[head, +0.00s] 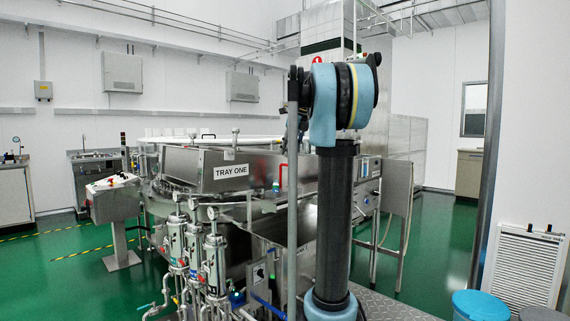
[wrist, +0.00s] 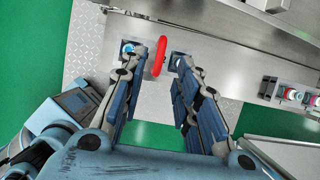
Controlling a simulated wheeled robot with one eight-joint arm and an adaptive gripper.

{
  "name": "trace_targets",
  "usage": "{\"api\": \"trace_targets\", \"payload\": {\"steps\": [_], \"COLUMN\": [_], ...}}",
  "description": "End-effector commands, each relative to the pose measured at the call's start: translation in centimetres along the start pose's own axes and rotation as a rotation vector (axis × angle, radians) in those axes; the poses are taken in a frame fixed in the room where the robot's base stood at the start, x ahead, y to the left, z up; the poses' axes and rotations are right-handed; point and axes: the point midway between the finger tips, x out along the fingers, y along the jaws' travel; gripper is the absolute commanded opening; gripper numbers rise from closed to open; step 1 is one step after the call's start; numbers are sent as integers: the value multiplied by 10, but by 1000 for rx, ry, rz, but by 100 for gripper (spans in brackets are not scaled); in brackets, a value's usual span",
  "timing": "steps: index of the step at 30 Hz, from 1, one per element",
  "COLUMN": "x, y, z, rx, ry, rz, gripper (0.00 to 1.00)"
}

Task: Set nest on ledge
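I cannot make out anything that is clearly a nest in either view. No ledge can be told for sure; the steel washer (head: 190,165) has a broad flat rim and a box front labelled TRAY ONE (head: 231,172). In the wrist view my gripper (wrist: 154,56) has its two fingers spread apart, with nothing held between them. A red loop handle (wrist: 161,55) shows beyond the gap, near the fingertips; whether they touch it cannot be told.
Filter housings and pipes (head: 196,250) stand at the washer's front. A control box on a post (head: 114,190) is to the left. Green floor is open at far left and right.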

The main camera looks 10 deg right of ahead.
Motion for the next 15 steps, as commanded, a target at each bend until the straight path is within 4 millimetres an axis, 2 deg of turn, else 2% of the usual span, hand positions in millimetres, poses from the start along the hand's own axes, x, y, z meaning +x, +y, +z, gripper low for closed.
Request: {"api": "trace_targets", "payload": {"steps": [3,6,15], "x": [-20,-32,-44], "y": [0,0,0], "z": [0,0,0], "rx": [2,1,0], "ry": [0,0,0], "rz": [0,0,1], "gripper": [29,29,29]}}
